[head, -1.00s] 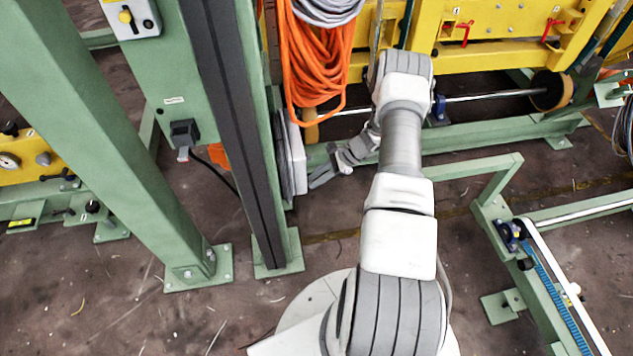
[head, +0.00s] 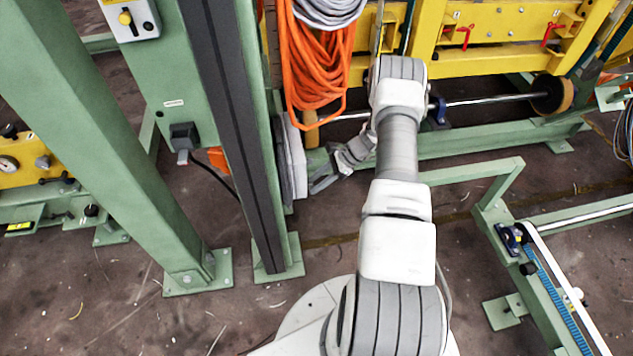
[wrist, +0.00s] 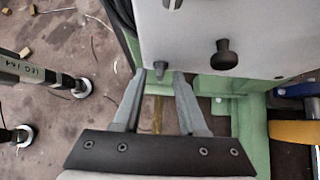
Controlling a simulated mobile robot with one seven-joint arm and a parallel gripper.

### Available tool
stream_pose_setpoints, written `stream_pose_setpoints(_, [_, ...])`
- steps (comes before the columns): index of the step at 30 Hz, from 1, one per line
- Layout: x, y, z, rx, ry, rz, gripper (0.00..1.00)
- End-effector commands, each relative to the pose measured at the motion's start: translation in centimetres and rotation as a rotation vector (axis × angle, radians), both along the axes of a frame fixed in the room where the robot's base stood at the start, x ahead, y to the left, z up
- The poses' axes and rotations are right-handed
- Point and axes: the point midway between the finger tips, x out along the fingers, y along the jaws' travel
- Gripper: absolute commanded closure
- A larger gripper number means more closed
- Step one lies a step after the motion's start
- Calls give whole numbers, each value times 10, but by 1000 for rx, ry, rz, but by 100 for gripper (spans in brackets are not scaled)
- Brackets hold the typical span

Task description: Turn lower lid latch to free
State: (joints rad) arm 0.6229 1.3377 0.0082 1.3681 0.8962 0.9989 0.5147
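A light grey box lid (wrist: 205,30) fills the upper part of the wrist view. In the head view my gripper (head: 314,184) is beside the box (head: 295,160), which shows edge-on; the latch is hidden there.
The box is beside a green post (head: 232,120). Orange cable coils (head: 315,70) hang just above my gripper. A green rail (head: 480,150) and a yellow frame (head: 475,55) stand behind the arm. Floor (head: 330,245) is free in front of the box.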

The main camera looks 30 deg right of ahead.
Motion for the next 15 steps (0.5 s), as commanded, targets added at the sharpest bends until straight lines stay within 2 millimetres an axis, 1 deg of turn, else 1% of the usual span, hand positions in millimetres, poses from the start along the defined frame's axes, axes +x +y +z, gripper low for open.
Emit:
stream_pose_setpoints(5, [0,-1,1,0,-1,-1,59])
stream_pose_setpoints(8, [-1,-6,7,0,-1,-1,59])
stream_pose_setpoints(11, [-4,-17,20,-2,-2,-1,59])
stream_pose_setpoints(15, [-10,-40,44,-3,-4,-3,59])
